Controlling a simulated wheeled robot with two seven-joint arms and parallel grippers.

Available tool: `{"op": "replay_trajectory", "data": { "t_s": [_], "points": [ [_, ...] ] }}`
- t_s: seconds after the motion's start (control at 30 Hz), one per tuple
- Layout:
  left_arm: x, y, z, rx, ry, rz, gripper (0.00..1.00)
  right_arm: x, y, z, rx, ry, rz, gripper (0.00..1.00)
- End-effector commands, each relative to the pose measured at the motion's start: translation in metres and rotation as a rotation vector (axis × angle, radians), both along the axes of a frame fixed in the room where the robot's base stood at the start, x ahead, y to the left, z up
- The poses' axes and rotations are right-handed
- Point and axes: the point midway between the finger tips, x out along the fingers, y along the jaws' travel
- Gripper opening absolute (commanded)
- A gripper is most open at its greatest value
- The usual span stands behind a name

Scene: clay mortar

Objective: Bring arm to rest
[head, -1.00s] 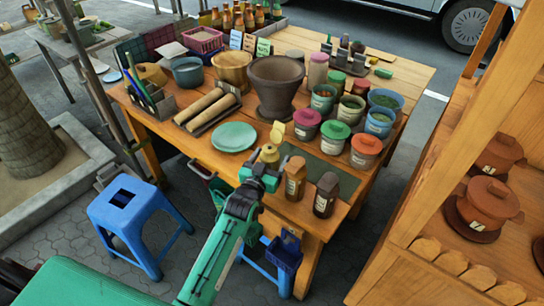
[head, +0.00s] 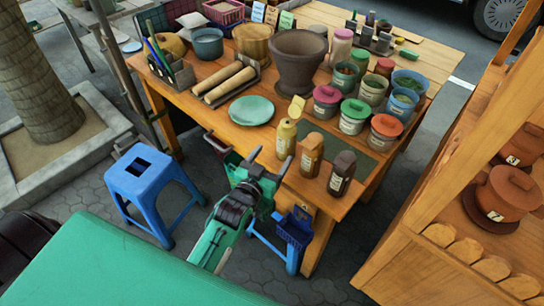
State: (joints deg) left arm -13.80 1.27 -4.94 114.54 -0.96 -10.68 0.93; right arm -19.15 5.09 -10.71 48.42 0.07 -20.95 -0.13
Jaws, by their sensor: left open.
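My left gripper (head: 269,160) is open and empty, with its two dark fingers apart. It is just in front of the wooden table's (head: 280,133) front edge, to the lower left of the bottles. The brown clay mortar (head: 297,62) stands upright toward the back middle of the table, well beyond the gripper. My right gripper is not in view.
A yellow bottle (head: 286,138), a brown bottle (head: 312,154) and a dark bottle (head: 342,172) stand near the front edge. A green plate (head: 252,110) lies behind. Blue stools (head: 150,175) stand below in front. A wooden shelf (head: 440,215) with clay pots is at right.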

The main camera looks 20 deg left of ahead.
Motion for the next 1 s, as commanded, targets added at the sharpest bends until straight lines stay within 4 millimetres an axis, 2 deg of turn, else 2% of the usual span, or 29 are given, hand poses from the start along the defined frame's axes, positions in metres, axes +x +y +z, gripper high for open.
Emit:
{"op": "replay_trajectory", "data": {
  "t_s": [0.33, 0.47, 0.57, 0.67, 0.8, 1.0],
  "points": [
    [-0.002, 0.0, -0.002, 0.002, 0.016, -0.001, 0.74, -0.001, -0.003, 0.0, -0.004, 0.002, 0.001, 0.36],
    [-0.016, 0.001, -0.015, 0.016, 0.117, -0.004, 0.74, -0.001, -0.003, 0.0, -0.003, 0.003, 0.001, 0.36],
    [-0.038, 0.002, -0.032, 0.035, 0.261, -0.009, 0.74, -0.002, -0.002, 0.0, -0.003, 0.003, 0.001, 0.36],
    [-0.068, 0.004, -0.05, 0.059, 0.429, -0.015, 0.74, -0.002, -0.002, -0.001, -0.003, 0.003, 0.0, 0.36],
    [-0.118, 0.008, -0.07, 0.093, 0.66, -0.023, 0.74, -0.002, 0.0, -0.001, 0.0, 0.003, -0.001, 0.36],
    [-0.183, 0.013, -0.083, 0.135, 0.926, -0.034, 0.74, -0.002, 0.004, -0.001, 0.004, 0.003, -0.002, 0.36]
  ]
}}
